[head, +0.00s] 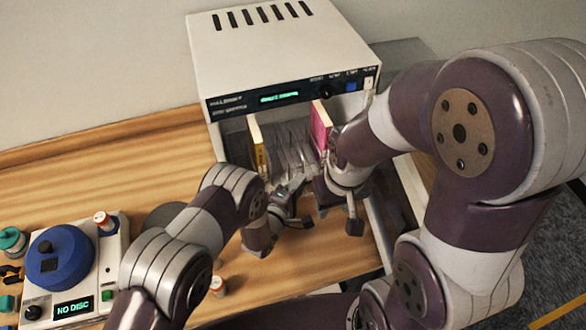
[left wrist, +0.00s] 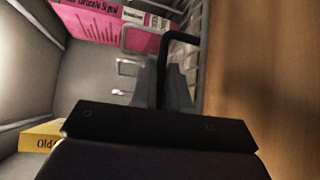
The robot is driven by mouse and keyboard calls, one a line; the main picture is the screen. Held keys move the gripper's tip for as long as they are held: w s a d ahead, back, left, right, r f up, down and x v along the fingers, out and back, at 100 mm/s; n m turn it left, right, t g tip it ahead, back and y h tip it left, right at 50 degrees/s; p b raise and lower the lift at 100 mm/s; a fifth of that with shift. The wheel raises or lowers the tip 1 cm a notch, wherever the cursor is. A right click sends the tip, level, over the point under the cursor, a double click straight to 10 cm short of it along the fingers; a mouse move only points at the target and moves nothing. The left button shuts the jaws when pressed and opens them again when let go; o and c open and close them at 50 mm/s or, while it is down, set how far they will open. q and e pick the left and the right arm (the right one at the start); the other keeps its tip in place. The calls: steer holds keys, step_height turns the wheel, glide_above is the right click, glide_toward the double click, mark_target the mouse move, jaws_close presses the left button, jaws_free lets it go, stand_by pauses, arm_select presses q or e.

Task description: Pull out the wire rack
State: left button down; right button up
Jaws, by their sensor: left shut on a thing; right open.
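The wire rack (head: 283,148) stands in the open front of the cream machine, its thin grey wires between a yellow book and a pink book. In the left wrist view its grey wires (left wrist: 181,82) lie ahead of my gripper, with a dark bent loop in front. My left gripper (head: 293,187) is at the rack's front and shut on it; the exact grip point is hard to see. My right gripper (head: 337,212) is open and empty, just right of the left one, before the pink book. My arms hide part of the opening.
The yellow book (head: 257,145) stands at the opening's left, the pink book (head: 321,124) at its right. The cream machine (head: 275,60) has a lit display. A disc device (head: 60,262) and small bottles stand at left. Bare wooden counter (head: 110,170) lies left of the machine.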

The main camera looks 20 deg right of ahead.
arm_select(q)
steer(key=s, duration=0.9)
steer(key=shift+s+d+p, duration=0.1)
steer(key=shift+s+p, duration=0.2)
steer(key=shift+p, duration=0.05)
steer(key=c, duration=1.3)
jaws_free()
steer(key=shift+o, duration=0.2)
